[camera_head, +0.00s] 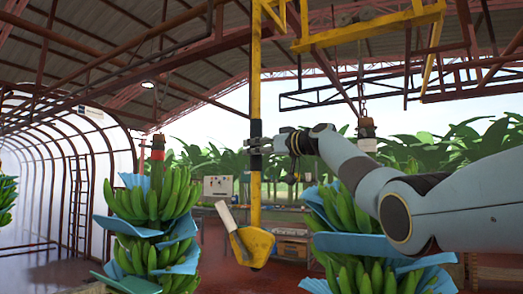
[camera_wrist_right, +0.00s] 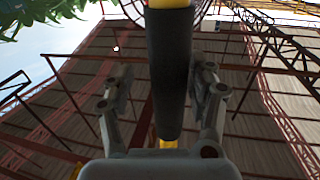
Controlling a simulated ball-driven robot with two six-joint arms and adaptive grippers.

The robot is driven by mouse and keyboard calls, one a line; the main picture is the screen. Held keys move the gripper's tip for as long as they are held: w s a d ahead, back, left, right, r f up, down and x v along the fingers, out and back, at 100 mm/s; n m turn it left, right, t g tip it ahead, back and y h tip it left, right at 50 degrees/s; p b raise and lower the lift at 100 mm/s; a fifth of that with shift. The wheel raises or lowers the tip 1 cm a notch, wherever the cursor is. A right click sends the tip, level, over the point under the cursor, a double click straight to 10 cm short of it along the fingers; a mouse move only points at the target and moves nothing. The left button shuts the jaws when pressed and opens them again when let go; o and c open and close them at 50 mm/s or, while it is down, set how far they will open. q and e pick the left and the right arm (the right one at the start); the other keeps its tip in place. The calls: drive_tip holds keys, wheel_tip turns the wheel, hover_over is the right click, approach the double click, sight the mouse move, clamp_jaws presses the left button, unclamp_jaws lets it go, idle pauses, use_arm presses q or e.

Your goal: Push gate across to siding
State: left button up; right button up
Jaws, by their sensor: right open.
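A yellow upright bar (camera_head: 255,92), which looks like the gate's handle, hangs from the overhead rails and ends low in a yellow block (camera_head: 251,246). A black sleeve (camera_head: 256,130) wraps the bar. My right gripper (camera_head: 266,145) is at the sleeve, reaching in from the right. In the right wrist view the sleeve (camera_wrist_right: 170,75) stands between the two open fingers, with a gap visible on both sides. A yellow overhead rail (camera_head: 370,27) runs to the right of the bar; I cannot tell which part is the siding. My left gripper is out of view.
Banana bunches with blue sheets hang left (camera_head: 152,205) and right (camera_head: 352,215) of the bar; the right one is below my right arm. A bench (camera_head: 290,225) stands behind. A hoop-framed tunnel (camera_head: 60,150) is at far left.

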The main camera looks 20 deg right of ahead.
drive_tip(key=v, duration=1.2)
